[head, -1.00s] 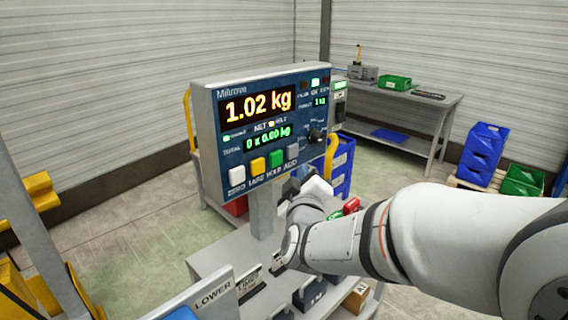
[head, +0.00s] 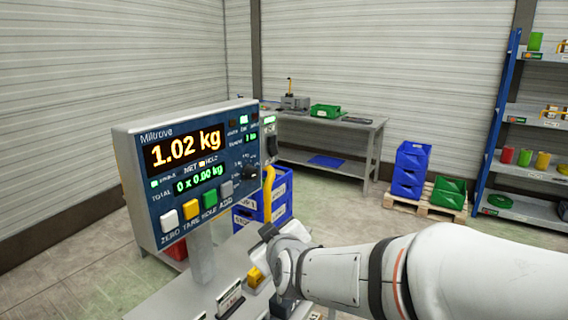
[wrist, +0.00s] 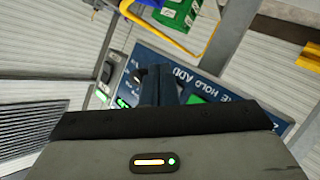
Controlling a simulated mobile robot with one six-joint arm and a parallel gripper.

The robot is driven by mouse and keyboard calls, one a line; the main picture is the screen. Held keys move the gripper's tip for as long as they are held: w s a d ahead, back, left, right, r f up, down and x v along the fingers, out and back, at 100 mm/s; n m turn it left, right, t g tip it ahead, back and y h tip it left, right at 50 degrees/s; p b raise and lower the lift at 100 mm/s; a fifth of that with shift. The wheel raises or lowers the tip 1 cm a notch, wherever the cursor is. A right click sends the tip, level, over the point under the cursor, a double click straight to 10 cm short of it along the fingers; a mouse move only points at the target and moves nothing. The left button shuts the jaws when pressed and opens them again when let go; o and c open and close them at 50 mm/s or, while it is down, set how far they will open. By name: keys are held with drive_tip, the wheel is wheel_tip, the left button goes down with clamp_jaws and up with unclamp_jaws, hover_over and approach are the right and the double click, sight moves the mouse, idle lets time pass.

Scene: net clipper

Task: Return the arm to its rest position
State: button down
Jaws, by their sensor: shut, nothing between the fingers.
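My arm (head: 350,275) reaches in from the right in the head view. Its wrist is low, just right of the scale's display unit. A dark part of my gripper (head: 268,231) shows at the end of the wrist, partly hidden by it. In the wrist view my gripper (wrist: 160,85) has its dark fingers together and holds nothing. The scale's display unit (head: 190,165) reads 1.02 kg and stands on a grey post. Its panel (wrist: 212,92) shows upside down behind the fingers in the wrist view, apparently not touched.
A counter (head: 160,300) with a yellow block (head: 256,277) lies below the wrist. Blue crates (head: 270,200) stand behind. Farther back are a workbench (head: 345,123), blue bins (head: 410,168) and green bins (head: 449,191) on a pallet, and a shelf rack (head: 530,115). Open floor lies between.

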drive_tip(key=s+d+f+m+g+h, duration=0.2)
drive_tip(key=s+d+f+m+g, duration=0.2)
drive_tip(key=s+d, duration=0.6)
drive_tip(key=s+d+f+m+g+h, duration=0.2)
drive_tip(key=s+d+f+m+g, duration=0.2)
drive_tip(key=s+d, duration=0.6)
drive_tip(key=s+m+g, duration=0.1)
drive_tip(key=m+g, duration=0.1)
drive_tip(key=shift+s+d+f+g+h, duration=0.15)
drive_tip(key=shift+s+f+g+h, duration=0.15)
drive_tip(key=shift+f+g, duration=0.1)
